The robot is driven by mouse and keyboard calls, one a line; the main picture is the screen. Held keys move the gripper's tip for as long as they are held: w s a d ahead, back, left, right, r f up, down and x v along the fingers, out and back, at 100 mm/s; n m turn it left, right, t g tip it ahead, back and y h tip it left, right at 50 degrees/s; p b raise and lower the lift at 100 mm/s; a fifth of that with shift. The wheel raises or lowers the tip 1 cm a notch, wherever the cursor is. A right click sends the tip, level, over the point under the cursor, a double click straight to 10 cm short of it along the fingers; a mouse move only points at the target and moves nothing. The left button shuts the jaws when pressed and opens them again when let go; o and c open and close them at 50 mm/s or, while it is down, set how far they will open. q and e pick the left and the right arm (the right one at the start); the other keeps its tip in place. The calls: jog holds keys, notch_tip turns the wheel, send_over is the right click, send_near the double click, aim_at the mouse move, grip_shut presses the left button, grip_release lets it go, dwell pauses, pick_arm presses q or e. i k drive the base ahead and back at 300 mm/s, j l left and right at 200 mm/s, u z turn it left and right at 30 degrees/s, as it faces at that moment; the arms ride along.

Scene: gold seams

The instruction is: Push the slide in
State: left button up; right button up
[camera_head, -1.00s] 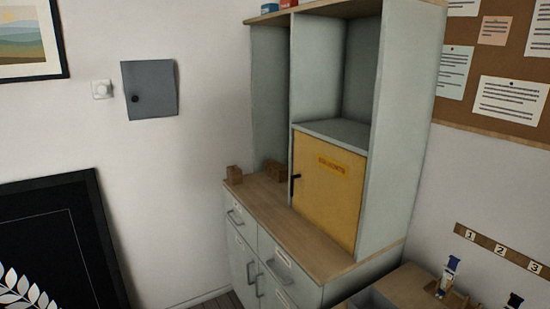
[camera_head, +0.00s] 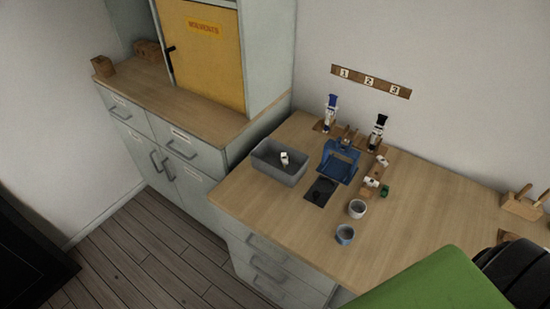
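No part is clearly recognisable as the slide. A blue fixture (camera_head: 340,162) stands on the wooden workbench (camera_head: 270,215), towards its back edge, with a small dark plate (camera_head: 321,191) in front of it. The fixture's finer parts are too small to tell. Under the bench, drawer fronts with handles (camera_head: 268,270) show, and they look closed. Neither of my grippers is in view.
A grey bin (camera_head: 280,161) holds a small white item. Blue-topped (camera_head: 331,106) and black-topped (camera_head: 377,131) bottles stand behind, below a 1-2-3 strip (camera_head: 371,82). Two cups (camera_head: 357,208) stand in front. A green surface (camera_head: 440,285) covers the lower right. The bench's front left is clear.

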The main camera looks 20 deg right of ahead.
aim_at(323, 188)
jog(key=z, duration=1.2)
